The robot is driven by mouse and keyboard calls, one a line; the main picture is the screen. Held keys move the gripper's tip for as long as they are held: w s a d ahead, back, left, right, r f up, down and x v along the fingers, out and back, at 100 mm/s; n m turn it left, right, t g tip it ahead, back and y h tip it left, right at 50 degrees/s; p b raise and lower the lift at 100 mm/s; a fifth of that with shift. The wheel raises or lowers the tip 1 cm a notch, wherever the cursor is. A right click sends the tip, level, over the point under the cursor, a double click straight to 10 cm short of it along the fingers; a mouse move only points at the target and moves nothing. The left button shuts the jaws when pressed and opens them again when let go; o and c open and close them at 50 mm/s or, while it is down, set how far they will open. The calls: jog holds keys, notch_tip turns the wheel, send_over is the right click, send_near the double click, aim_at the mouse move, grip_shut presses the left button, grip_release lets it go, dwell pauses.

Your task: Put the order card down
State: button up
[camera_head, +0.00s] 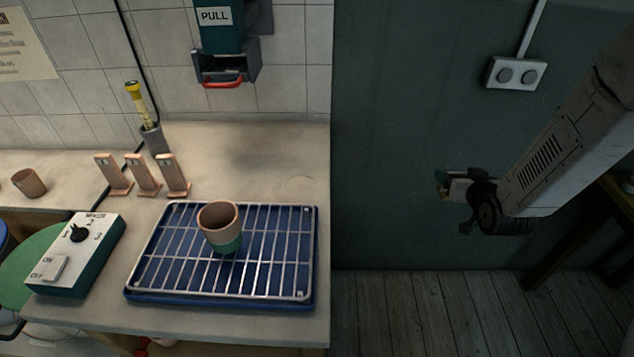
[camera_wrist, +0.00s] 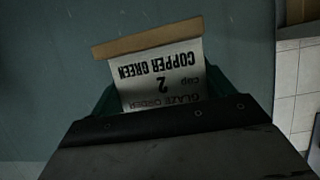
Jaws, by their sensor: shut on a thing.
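The order card (camera_wrist: 160,78) is white with a brown strip along one edge. In the wrist view it appears upside down and reads "GLAZE ORDER", "cup", "2" and "COPPER GREEN". My gripper (camera_head: 447,186) is shut on it, with a teal finger on each side of the card in the wrist view.
A brown cup with a green lower part (camera_head: 221,225) stands on a wire rack over a blue tray (camera_head: 310,250). Three upright clay tiles (camera_head: 143,175), a mixer control box (camera_head: 76,255) and another cup (camera_head: 28,183) are left. The back right worktop is bare.

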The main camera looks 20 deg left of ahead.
jog(key=s+a+r+n+g+y, duration=0.1)
jog(key=a+r+n+g+y, duration=0.2)
jog(key=a, duration=0.8)
jog(key=s+a+r+n+g+y, duration=0.15)
jog(key=a+r+n+y, duration=0.3)
jog(key=a, duration=0.65)
jog(key=s+a+r+n+g+y, duration=0.1)
jog(key=s+a+r+n+g, duration=0.2)
jog(key=s+a, duration=0.35)
jog(key=s+a+r+n+g+y, duration=0.2)
jog(key=s+a+r, duration=0.15)
jog(key=a, duration=0.65)
jog(key=shift+h, duration=0.25)
notch_tip(320, 180, down, 5)
jog(key=shift+f, duration=2.25)
jog(key=shift+f, duration=0.1)
jog(key=o, duration=0.9)
